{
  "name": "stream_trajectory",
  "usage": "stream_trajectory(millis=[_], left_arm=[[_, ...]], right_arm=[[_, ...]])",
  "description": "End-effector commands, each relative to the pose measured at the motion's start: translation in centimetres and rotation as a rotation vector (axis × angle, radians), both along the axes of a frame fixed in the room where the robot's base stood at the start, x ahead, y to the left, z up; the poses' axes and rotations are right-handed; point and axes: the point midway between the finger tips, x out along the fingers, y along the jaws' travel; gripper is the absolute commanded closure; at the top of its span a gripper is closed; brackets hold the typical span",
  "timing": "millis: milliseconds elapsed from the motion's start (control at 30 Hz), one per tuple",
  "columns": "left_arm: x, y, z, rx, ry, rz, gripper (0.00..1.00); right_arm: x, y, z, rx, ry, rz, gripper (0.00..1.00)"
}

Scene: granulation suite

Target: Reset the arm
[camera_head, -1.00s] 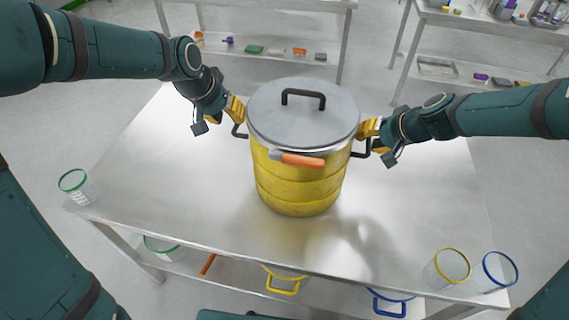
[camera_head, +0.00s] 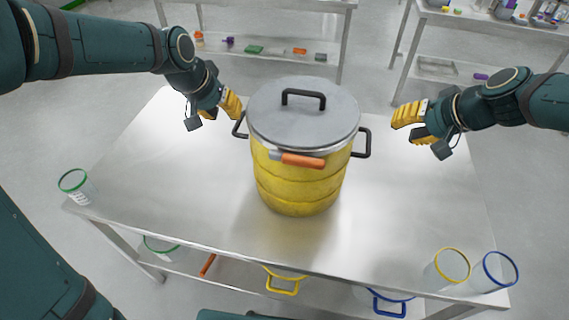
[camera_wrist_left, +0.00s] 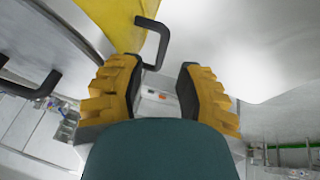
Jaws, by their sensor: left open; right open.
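A large yellow drum (camera_head: 297,188) with a grey lid stands upright on the steel table. It has a black handle on each side and one on the lid. My left gripper (camera_head: 232,108) is open and empty, close to the drum's left side handle (camera_head: 239,126). In the left wrist view that handle (camera_wrist_left: 162,38) lies just beyond the open yellow fingers (camera_wrist_left: 158,88), with the drum's yellow side (camera_wrist_left: 112,20) at upper left. My right gripper (camera_head: 408,126) is open and empty, clearly apart from the right side handle (camera_head: 363,143).
An orange-handled tool (camera_head: 303,160) shows at the drum's front, under the lid's rim. Clear cups stand near the table's front corners: green-rimmed (camera_head: 76,186) at left, yellow-rimmed (camera_head: 447,268) and blue-rimmed (camera_head: 494,272) at right. The steel table (camera_head: 180,180) is bare around the drum.

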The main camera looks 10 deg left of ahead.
Motion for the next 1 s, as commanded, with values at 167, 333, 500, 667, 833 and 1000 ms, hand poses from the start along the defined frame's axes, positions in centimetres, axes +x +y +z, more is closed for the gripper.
stream_trajectory(millis=[167,333,500,667,833,1000], left_arm=[[0.0,0.0,0.0,0.0,0.0,0.0,0.66],[0.0,0.0,0.0,0.0,0.0,0.0,0.66],[0.0,0.0,0.0,0.0,0.0,0.0,0.66],[0.0,0.0,0.2,0.0,0.0,0.0,0.66],[0.0,0.0,2.4,0.0,0.0,0.0,0.66],[0.0,0.0,5.9,0.0,0.0,0.0,0.66]], right_arm=[[-0.3,-0.4,0.5,-0.001,0.0,-0.002,0.66],[-0.3,-0.4,0.5,0.0,0.001,-0.001,0.66],[-0.3,-0.4,0.5,0.0,0.001,-0.001,0.66],[-0.3,-0.4,0.7,0.0,0.001,-0.001,0.66],[-0.3,-0.3,2.9,0.0,0.0,-0.001,0.66],[-0.3,-0.4,6.5,0.0,0.0,-0.001,0.66]])
